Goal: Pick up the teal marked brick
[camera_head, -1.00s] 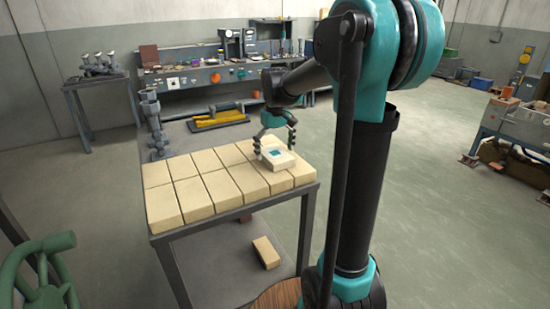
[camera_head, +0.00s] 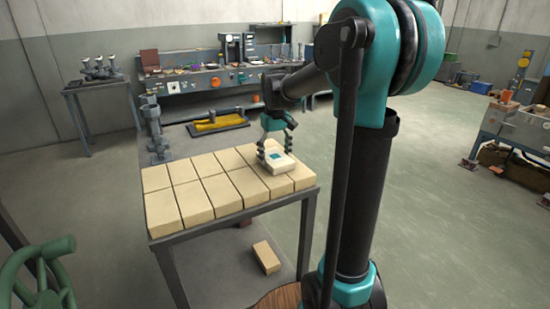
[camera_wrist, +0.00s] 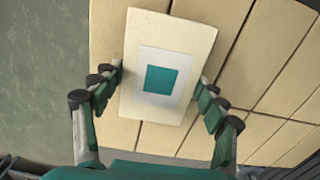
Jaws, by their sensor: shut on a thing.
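The teal marked brick (camera_head: 279,164) is cream, with a white patch and a teal square on its upper face. It sits at the far right part of the brick-topped table (camera_head: 305,202), over the larger cream bricks. In the wrist view the brick (camera_wrist: 136,65) is slightly tilted, between the two fingers. My gripper (camera_head: 276,157) is shut on it from both sides; in the wrist view my gripper (camera_wrist: 160,92) has a finger along each long edge. I cannot tell whether the brick's underside touches the bricks below.
Several large cream bricks (camera_head: 195,205) cover the tabletop. A workbench (camera_head: 200,82) with tools stands at the back, and a green valve-like wheel (camera_head: 40,270) is at the lower left. Open floor (camera_head: 450,210) lies to the right.

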